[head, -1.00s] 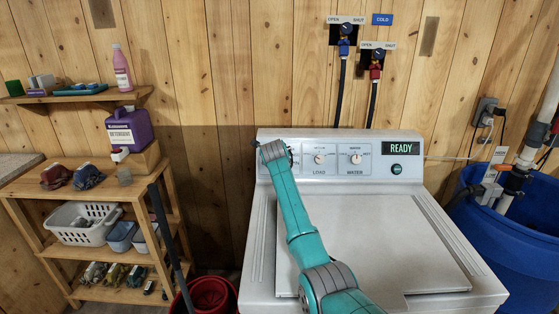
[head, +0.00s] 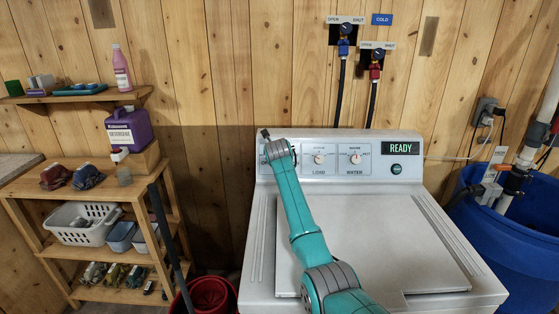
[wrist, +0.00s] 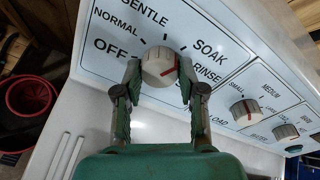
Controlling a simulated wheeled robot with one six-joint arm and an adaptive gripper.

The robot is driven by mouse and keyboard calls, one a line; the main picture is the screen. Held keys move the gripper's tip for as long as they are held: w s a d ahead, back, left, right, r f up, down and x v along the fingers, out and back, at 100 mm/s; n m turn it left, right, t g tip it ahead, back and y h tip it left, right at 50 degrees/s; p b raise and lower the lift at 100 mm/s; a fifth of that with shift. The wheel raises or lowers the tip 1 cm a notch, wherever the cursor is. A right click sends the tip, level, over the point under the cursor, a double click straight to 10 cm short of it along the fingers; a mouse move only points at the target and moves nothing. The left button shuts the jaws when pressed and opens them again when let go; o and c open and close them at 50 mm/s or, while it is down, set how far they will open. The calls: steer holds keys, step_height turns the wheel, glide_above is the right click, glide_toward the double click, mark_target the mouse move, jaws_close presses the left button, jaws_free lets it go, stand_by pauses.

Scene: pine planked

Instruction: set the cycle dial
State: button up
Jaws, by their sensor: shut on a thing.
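The cycle dial (wrist: 158,68) is a round pale knob with a red pointer mark, on the washer's sloping white panel. Around it are the labels OFF, NORMAL, GENTLE, SOAK and RINSE. The red mark points right in the wrist view, toward the SOAK and RINSE side; I cannot tell exactly which label it meets. My gripper (wrist: 161,76) is shut on the dial, one finger on each side. In the head view my teal arm reaches over the washer (head: 258,220) to the panel's left end, and its wrist hides the dial there.
The load dial (head: 319,159) and water dial (head: 355,158) sit to the right on the panel. A wooden shelf unit (head: 75,190) and red bucket (head: 208,296) stand left, a blue barrel (head: 520,230) right.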

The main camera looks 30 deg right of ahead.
steer(key=shift+f, duration=0.1)
steer(key=o, duration=1.1)
steer(key=shift+o, duration=0.2)
steer(key=v, duration=1.2)
